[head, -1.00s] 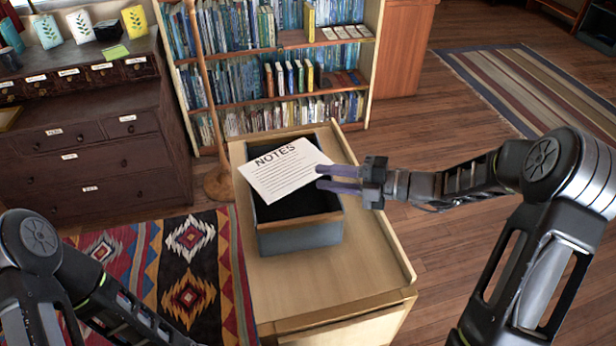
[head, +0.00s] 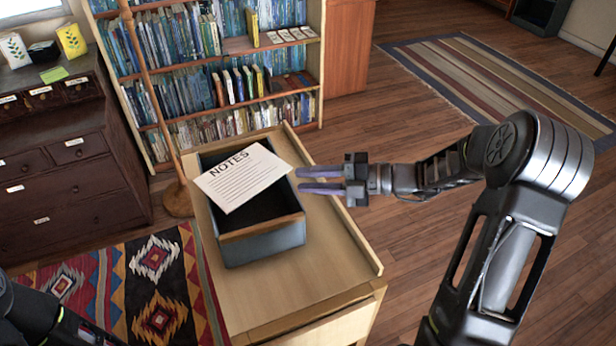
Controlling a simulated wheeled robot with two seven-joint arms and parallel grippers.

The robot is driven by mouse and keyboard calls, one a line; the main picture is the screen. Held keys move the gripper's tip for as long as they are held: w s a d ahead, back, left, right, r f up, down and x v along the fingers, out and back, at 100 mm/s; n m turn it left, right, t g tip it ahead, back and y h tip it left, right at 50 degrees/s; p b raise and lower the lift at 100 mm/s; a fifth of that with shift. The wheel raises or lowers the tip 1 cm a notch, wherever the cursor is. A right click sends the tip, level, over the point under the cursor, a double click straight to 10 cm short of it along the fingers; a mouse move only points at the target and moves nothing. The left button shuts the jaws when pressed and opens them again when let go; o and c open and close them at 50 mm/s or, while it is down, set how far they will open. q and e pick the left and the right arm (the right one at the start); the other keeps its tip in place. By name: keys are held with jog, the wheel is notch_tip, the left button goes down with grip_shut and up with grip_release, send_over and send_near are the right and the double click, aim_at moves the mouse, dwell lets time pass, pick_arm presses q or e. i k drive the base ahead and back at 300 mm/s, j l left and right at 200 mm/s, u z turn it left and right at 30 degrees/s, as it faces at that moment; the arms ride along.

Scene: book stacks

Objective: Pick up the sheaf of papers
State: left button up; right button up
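The sheaf of papers (head: 240,176), white and headed "NOTES", lies tilted across the top of an open grey box (head: 262,243) with a dark inside. It covers part of the box's opening. My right gripper (head: 299,180) is open and empty, its two purple fingers apart and pointing left. Its fingertips are just right of the papers' right corner, with a small gap in the picture; the height difference is hard to tell. Part of my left arm shows at the lower left, but its gripper is out of view.
The box stands on a light wooden cabinet (head: 300,285) with a raised right edge. A bookshelf (head: 215,75) and a lamp pole (head: 158,95) stand behind it. A dark dresser (head: 60,165) is at left. The floor to the right is open.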

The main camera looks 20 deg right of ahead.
aim_at(236, 181)
jog(key=k, duration=1)
